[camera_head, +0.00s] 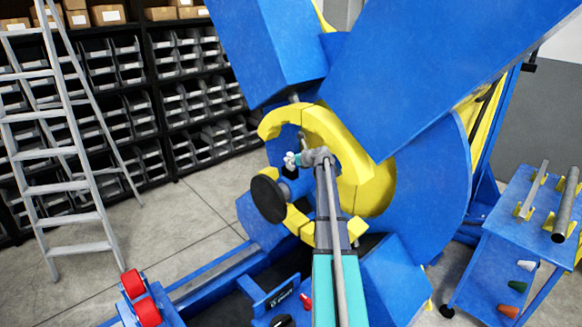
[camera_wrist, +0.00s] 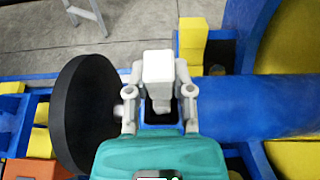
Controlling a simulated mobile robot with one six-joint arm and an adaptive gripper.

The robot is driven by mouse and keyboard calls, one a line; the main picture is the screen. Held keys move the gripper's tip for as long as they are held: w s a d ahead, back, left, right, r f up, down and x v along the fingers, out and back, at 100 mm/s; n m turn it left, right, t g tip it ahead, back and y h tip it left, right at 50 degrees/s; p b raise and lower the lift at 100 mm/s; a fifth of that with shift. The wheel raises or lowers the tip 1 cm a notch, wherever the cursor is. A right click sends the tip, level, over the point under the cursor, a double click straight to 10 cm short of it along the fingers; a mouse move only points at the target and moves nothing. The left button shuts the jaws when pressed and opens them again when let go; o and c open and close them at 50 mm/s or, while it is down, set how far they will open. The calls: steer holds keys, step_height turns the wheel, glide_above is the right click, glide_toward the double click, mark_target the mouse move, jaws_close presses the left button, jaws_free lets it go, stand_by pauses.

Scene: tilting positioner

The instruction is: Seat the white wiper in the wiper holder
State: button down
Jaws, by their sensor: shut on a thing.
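My gripper (camera_head: 296,158) reaches out in front of the blue and yellow positioner. In the wrist view, my gripper (camera_wrist: 158,88) is shut on the white wiper (camera_wrist: 158,67), a pale blocky piece between the two fingers. The wiper (camera_head: 290,159) shows small and white at the arm's end in the head view. A black round disc (camera_wrist: 85,115) stands just left of the gripper in the wrist view, and a blue shaft (camera_wrist: 255,103) runs off to the right. I cannot tell which part is the wiper holder.
The yellow ring (camera_head: 345,140) and black disc (camera_head: 268,198) are close around my arm. A blue cart (camera_head: 490,262) with pipes and small coloured cones stands at right. A ladder (camera_head: 65,150) and bin shelves stand at left. Red rollers (camera_head: 140,298) are at lower left.

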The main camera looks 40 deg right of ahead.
steer(key=shift+f+b, duration=0.55)
steer(key=shift+f, duration=0.3)
steer(key=shift+f, duration=0.2)
steer(key=shift+c, duration=2.4)
jaws_free()
steer(key=shift+r, duration=0.1)
steer(key=shift+a, duration=0.1)
steer(key=shift+r, duration=0.15)
steer(key=shift+s+r, duration=0.15)
steer(key=shift+s, duration=0.1)
steer(key=a+p+v, duration=0.1)
steer(key=p+v, duration=0.3)
steer(key=v, duration=0.7)
steer(key=shift+s+d+p, duration=0.2)
steer(key=shift+d+p, duration=0.15)
steer(key=shift+d, duration=0.15)
